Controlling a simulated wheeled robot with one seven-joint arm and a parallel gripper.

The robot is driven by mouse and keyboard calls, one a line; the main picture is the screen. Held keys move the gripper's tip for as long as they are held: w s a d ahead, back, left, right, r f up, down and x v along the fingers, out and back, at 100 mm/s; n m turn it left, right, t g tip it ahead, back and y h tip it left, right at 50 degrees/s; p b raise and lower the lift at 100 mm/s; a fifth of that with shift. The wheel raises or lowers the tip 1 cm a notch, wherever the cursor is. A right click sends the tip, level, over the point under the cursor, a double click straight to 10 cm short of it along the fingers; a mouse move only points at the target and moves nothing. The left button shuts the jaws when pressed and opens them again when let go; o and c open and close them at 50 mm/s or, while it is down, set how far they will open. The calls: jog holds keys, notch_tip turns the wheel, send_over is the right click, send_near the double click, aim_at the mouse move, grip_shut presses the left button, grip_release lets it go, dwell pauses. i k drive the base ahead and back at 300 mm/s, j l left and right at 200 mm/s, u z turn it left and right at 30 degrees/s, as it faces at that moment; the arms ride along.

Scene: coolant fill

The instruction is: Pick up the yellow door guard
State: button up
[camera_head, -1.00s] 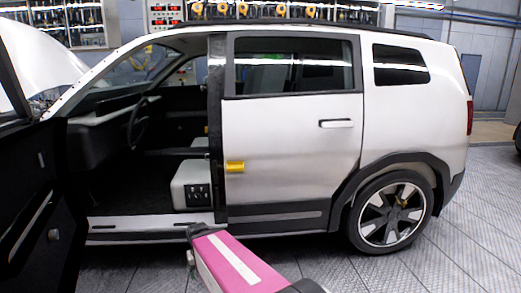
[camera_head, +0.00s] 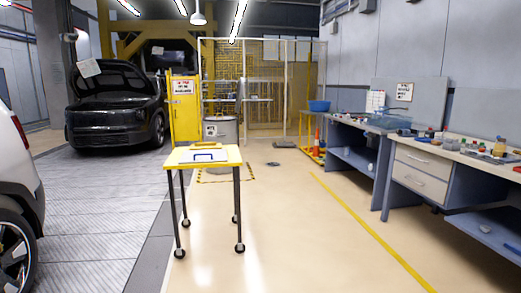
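The yellow door guard on the white car's door edge is out of view now. Only a small part of the white car (camera_head: 22,165) shows at the left edge of the head view, with a wheel below it. A yellow-topped wheeled cart (camera_head: 232,152) stands left of the middle. A yellow piece (camera_head: 207,147) lies on the cart; I cannot tell what it is. A blue, handle-like item (camera_head: 210,156) lies in front of it. My gripper is not in view.
A dark car (camera_head: 115,115) with its hood up stands at the back left. A yellow cabinet (camera_head: 184,108) and a grey bin (camera_head: 220,131) stand behind the cart. Cluttered workbenches (camera_head: 425,170) line the right. The beige floor (camera_head: 300,235) between cart and benches is clear.

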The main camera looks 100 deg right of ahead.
aim_at(201, 145)
jog(key=z, duration=3.1)
jog(key=i+l+z, duration=0.5)
jog(key=i+z, duration=0.25)
jog(key=i, duration=0.25)
jog(key=i+l, duration=0.15)
jog(key=i, duration=0.3)
jog(key=i+l, duration=0.1)
jog(key=i, duration=0.4)
jog(key=i+l, duration=0.15)
jog(key=i, duration=0.3)
